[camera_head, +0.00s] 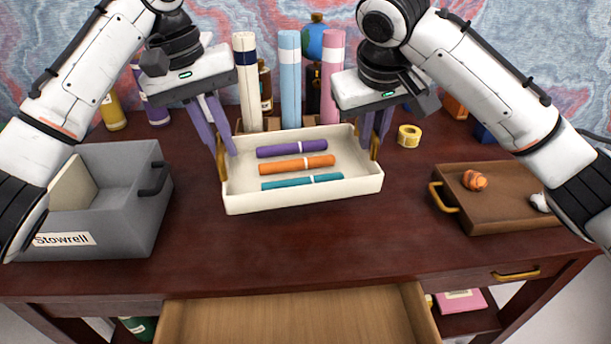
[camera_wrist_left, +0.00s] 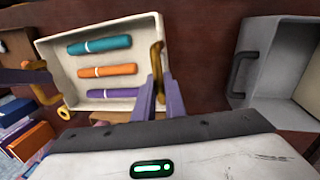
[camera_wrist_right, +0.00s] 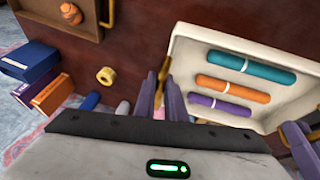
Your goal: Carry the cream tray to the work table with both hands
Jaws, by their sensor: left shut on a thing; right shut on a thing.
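The cream tray (camera_head: 300,197) is over the middle of the dark wooden table (camera_head: 330,240); I cannot tell whether it touches the top. It holds a purple marker (camera_head: 291,148), an orange marker (camera_head: 297,165) and a teal marker (camera_head: 301,182), lying side by side. It also shows in the left wrist view (camera_wrist_left: 62,70) and the right wrist view (camera_wrist_right: 182,48). My left gripper (camera_head: 221,150) is shut on the brass handle at the tray's left end (camera_wrist_left: 156,70). My right gripper (camera_head: 375,146) is shut on the brass handle at its right end (camera_wrist_right: 162,72).
A grey bin (camera_head: 130,215) labelled Stowrell stands at the left. A brown tray (camera_head: 500,215) with an orange striped object (camera_head: 475,181) is at the right. Yellow tape (camera_head: 409,136) and tall rolls (camera_head: 290,80) are behind. An open drawer (camera_head: 300,318) is in front.

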